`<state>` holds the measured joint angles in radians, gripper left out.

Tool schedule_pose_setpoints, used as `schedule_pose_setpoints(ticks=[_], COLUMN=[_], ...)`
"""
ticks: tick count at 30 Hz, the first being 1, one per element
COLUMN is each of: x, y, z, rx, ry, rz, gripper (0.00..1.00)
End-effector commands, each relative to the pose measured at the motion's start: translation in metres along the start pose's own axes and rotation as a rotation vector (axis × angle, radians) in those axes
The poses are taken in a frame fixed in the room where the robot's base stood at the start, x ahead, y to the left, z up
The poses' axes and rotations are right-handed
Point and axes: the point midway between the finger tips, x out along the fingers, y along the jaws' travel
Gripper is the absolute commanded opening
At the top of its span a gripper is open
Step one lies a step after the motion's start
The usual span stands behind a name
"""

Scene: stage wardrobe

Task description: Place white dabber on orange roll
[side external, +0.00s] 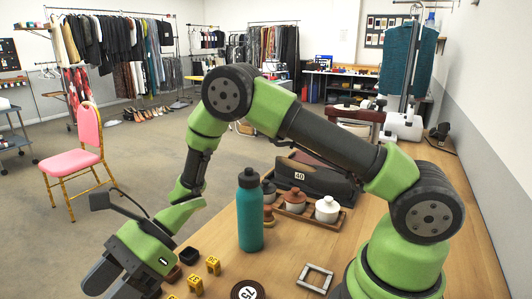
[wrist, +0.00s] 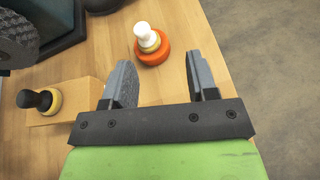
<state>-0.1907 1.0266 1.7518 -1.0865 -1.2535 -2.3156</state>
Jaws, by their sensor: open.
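In the wrist view the white dabber (wrist: 146,34), a white knob over a pale base, appears to stand upright on the orange roll (wrist: 152,55). The roll is a thick orange disc lying flat on the wooden table. My gripper (wrist: 158,60) is open and empty. Its fingertips point toward the roll, with the dabber just beyond them and between their lines. In the side external view my gripper (side external: 110,278) is low at the left end of the table; I cannot make out the dabber or the roll there.
A black-knobbed dabber (wrist: 42,99) stands at a wooden block (wrist: 68,103) left of my gripper. Dark objects fill the wrist view's top left. The table edge is close on the right. A teal bottle (side external: 250,210), yellow number markers (side external: 213,265) and a square frame (side external: 315,278) stand nearby.

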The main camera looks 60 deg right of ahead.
Motion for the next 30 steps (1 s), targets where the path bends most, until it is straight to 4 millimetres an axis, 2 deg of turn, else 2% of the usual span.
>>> schedule_pose_setpoints(ticks=[4, 6, 10, 13, 15, 18, 20, 21, 25, 27, 30], x=[-0.049, -0.085, -0.158, -0.210, -0.241, -0.274, -0.285, -0.289, -0.288, -0.283, -0.276], y=[-0.046, -0.061, -0.065, -0.046, -0.024, 0.019, 0.048, 0.068, 0.125, 0.148, 0.169], z=[0.050, 0.073, 0.102, 0.113, 0.115, 0.110, 0.105, 0.101, 0.089, 0.084, 0.081], rx=[0.401, 0.670, 1.195, 1.605, 1.893, 2.302, 2.541, -2.447, -2.033, -1.869, -1.710], ry=[-0.022, -0.100, -0.362, -0.654, -0.895, -1.274, -1.512, 1.513, 1.362, 1.277, 1.185], rz=[-0.354, -0.547, -0.843, -0.990, -1.041, -1.027, -0.965, 0.821, 0.410, 0.271, 0.153], gripper=[0.53, 0.53, 0.53, 0.53, 0.53, 0.53, 0.53, 0.53, 0.53, 0.53, 0.53])
